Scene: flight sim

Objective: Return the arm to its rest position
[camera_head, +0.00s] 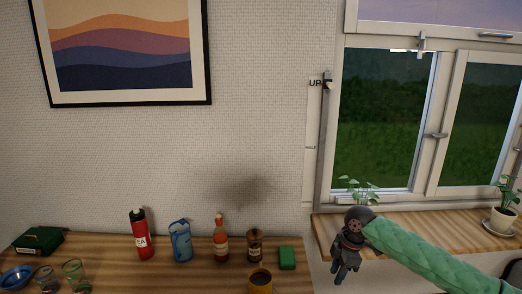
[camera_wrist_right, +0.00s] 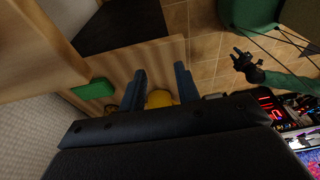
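My right arm, in a green sleeve, comes in from the right in the head view. Its dark gripper (camera_head: 346,268) hangs in front of the window sill, right of the table. In the right wrist view its two fingers (camera_wrist_right: 160,88) are apart with nothing held between them. A yellow mug (camera_wrist_right: 159,98) shows beyond the gap, on the table. My left gripper (camera_wrist_right: 240,60) shows small in the right wrist view, on a green-sleeved arm, with its fingers seemingly apart and empty. It is outside the head view.
The wooden table (camera_head: 100,250) holds a red bottle (camera_head: 142,236), a blue item (camera_head: 180,240), a sauce bottle (camera_head: 220,240), a jar (camera_head: 255,246), a green block (camera_head: 287,258) and the yellow mug (camera_head: 260,281). Potted plants (camera_head: 505,205) stand on the sill (camera_head: 440,227).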

